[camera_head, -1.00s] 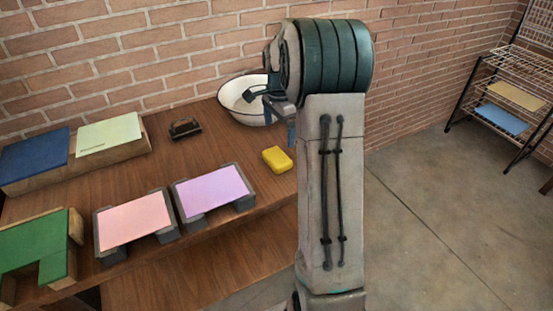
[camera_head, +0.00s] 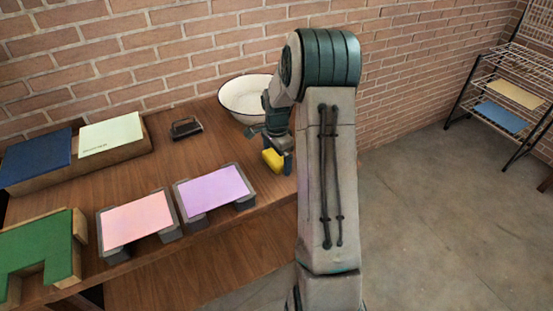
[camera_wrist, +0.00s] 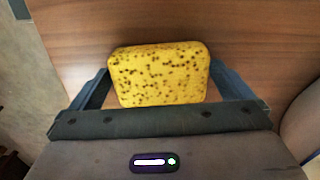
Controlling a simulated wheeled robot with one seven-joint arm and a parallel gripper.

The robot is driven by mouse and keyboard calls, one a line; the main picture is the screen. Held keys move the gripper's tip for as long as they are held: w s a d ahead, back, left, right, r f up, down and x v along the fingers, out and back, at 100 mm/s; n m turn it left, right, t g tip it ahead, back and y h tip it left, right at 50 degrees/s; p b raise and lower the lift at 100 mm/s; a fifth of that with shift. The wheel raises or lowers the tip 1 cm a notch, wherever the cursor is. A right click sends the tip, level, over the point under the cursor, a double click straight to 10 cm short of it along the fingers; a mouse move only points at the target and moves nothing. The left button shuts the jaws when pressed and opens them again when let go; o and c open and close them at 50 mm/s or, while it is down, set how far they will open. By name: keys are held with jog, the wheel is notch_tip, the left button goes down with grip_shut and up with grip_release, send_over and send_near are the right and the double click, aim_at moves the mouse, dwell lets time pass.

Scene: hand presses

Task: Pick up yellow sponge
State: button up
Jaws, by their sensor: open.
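The yellow sponge (camera_head: 272,160) lies on the wooden table near its right end, partly hidden by my gripper in the head view. In the wrist view the sponge (camera_wrist: 160,74) is a rounded yellow block with dark pores. My gripper (camera_wrist: 158,80) is open, with one finger on the left and one on the right of the sponge. The sponge is between the fingers, and narrow gaps seem to show at both sides. My gripper (camera_head: 271,150) also shows low over the table in the head view.
A white bowl (camera_head: 240,97) with a dark rim stands behind the sponge. A purple-topped press (camera_head: 212,189) and a pink-topped press (camera_head: 137,218) stand to the left. A small dark object (camera_head: 186,128) lies further back. A brick wall (camera_head: 150,45) bounds the table.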

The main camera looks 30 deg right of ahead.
aim_at(278, 156)
jog(key=c, duration=0.8)
jog(key=shift+r, duration=0.15)
jog(key=shift+r, duration=0.25)
jog(key=r, duration=0.1)
jog(key=r+b, duration=0.1)
jog(key=r, duration=0.1)
jog(key=shift+s+d+r, duration=0.1)
jog(key=shift+d+r, duration=0.15)
jog(key=shift+r, duration=0.05)
jog(key=s+d+r+b, duration=0.2)
jog(key=s+d+r, duration=0.4)
jog(key=d, duration=0.3)
jog(key=shift+s+r, duration=0.3)
jog(key=shift+s, duration=0.1)
jog(key=o, duration=0.4)
jog(key=shift+c, duration=1.6)
